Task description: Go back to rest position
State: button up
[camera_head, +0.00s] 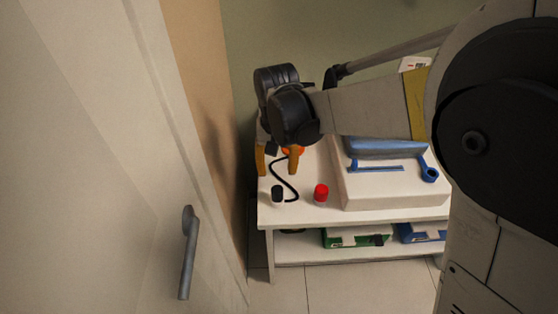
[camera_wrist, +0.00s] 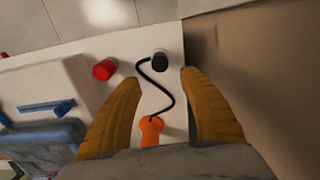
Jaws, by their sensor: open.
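My gripper (camera_head: 277,164) is above the left end of a white table (camera_head: 330,216), at the end of my outstretched arm. In the wrist view its two orange-brown fingers (camera_wrist: 161,103) are wide apart and nothing is held between them. Below them lies an orange piece (camera_wrist: 150,132) with a black curved cord (camera_wrist: 157,84) running to a black knob (camera_wrist: 161,61). The orange piece is partly hidden behind my gripper in the head view.
A red button (camera_head: 321,193) and a white case with blue parts (camera_head: 385,190) are on the table. Green (camera_head: 343,238) and blue (camera_head: 420,232) boxes sit on the lower shelf. An open door with a grey handle (camera_head: 188,252) stands at left, beside a brown side panel (camera_head: 203,90).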

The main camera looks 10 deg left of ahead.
jog(key=s+d+r+m+t, duration=0.1)
jog(key=s+d+r+t, duration=0.1)
jog(key=d+r, duration=0.35)
jog(key=s+d+r+t, duration=0.1)
jog(key=s+d+r, duration=0.1)
jog(key=d, duration=0.7)
jog(key=s+d+r+m+t, duration=0.1)
jog(key=s+d+r+t, duration=0.1)
jog(key=d+r, duration=0.35)
jog(key=s+d+f+m+t, duration=0.1)
jog(key=s+d+t, duration=0.1)
jog(key=s+d, duration=0.3)
jog(key=d, duration=0.4)
jog(key=shift+s+d+f, duration=0.2)
jog(key=shift+s, duration=0.2)
